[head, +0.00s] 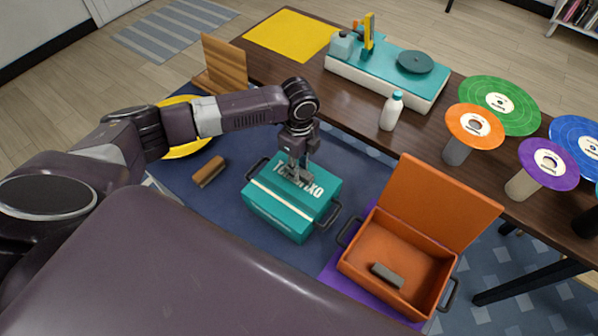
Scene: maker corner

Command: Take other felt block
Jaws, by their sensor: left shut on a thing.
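A brown block with a darker side (208,172), which looks like a felt block, lies on the dark blue mat left of the teal box. A dark grey block (387,275) lies inside the open orange box (372,245). My left gripper (297,181) points down at the top of the closed teal box (268,212) and is shut on it; the fingers cover part of the white lettering, and the exact grip spot is hard to see. My right gripper is out of view.
Dark handles stick out from both boxes. The wooden table (290,80) behind holds a teal record player (385,75), a white bottle (391,111) and several coloured records on stands. A wooden rack (225,64) stands at its left end. Bare mat surrounds the brown block.

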